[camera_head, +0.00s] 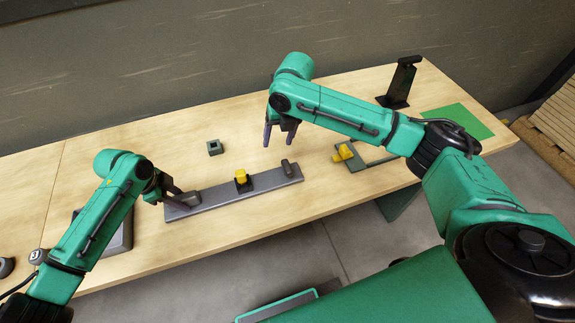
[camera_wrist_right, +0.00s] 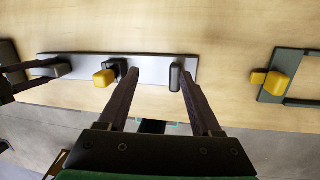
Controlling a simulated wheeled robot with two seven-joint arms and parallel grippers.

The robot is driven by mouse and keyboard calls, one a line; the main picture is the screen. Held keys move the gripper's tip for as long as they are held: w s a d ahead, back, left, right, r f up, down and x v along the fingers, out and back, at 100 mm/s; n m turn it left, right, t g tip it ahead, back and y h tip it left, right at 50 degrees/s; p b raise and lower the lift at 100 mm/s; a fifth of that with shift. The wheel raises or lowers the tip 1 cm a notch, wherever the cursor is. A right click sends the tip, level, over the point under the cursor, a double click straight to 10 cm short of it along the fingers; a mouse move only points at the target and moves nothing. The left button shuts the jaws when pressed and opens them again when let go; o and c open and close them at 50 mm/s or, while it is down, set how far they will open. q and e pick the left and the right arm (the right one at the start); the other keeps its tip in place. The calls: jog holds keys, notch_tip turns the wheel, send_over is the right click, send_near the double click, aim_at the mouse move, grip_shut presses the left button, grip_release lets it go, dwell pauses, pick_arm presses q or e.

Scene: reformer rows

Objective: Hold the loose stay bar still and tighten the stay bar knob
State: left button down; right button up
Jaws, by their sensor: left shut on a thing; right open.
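A long grey bar (camera_head: 210,199), which looks like the stay bar, lies flat near the table's front edge; it also shows in the right wrist view (camera_wrist_right: 215,68). A yellow knob (camera_head: 241,175) sits on a dark block near its middle, also in the right wrist view (camera_wrist_right: 103,79). A dark upright grip (camera_head: 289,168) stands near its right end. My left gripper (camera_head: 182,199) is shut on a dark grip (camera_wrist_right: 54,68) at the bar's left end, partly hidden by the fingers. My right gripper (camera_head: 279,141) is open and empty above the table, behind the bar's right part.
A second yellow knob (camera_head: 344,152) sits on a dark green frame (camera_head: 375,161) to the right. A small dark square block (camera_head: 215,147) lies behind the bar. A black stand (camera_head: 400,83) and a green mat (camera_head: 457,121) are at the far right. Bare table lies between.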

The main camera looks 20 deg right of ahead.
aim_at(287, 166)
jog(key=s, duration=0.1)
jog(key=s+d+g+h, duration=0.1)
jog(key=s, duration=0.1)
jog(key=shift+d+f+h, duration=0.15)
jog(key=shift+f+h, duration=0.15)
jog(key=shift+h, duration=0.1)
jog(key=shift+s+d+f+g, duration=0.1)
jog(key=shift+f+g, duration=0.15)
jog(key=shift+g, duration=0.05)
jog(key=shift+f, duration=4.6)
